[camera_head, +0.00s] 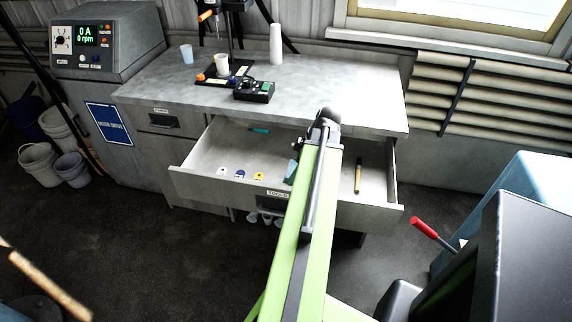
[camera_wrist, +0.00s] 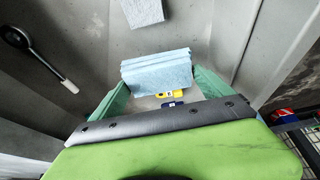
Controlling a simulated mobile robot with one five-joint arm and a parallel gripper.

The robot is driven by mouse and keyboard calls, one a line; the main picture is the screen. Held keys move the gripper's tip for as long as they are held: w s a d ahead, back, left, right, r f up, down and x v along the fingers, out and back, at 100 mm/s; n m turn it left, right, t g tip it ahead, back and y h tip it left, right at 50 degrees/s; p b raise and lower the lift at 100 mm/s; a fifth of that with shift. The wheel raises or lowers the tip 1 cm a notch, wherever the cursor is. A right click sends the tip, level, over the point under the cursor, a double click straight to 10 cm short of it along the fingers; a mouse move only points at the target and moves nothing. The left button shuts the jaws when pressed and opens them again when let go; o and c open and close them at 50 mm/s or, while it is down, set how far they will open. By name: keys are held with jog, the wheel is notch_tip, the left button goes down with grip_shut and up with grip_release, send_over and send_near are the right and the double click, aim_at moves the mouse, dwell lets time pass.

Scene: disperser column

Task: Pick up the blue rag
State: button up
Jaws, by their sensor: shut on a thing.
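The blue rag (camera_wrist: 157,72) is a light-blue folded, layered cloth in the wrist view. It sits between the teal fingers of my gripper (camera_wrist: 160,82), which is shut on it. In the head view, my green arm reaches over the open drawer (camera_head: 215,188), and a teal finger of my gripper (camera_head: 291,171) shows inside the drawer. The rag itself is hidden behind my arm there. A second pale blue flat piece (camera_wrist: 142,11) lies beyond the rag in the wrist view.
A black spoon-like tool (camera_wrist: 30,52) shows at left in the wrist view. Cups and a black device (camera_head: 254,91) stand on the worktop (camera_head: 340,85) above. Buckets (camera_head: 72,168) stand left.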

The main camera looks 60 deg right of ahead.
jog(key=s+d+r+p, duration=0.2)
jog(key=s+r+p, duration=0.1)
jog(key=s, duration=0.4)
jog(key=shift+s+r, duration=0.15)
jog(key=shift+r, duration=0.6)
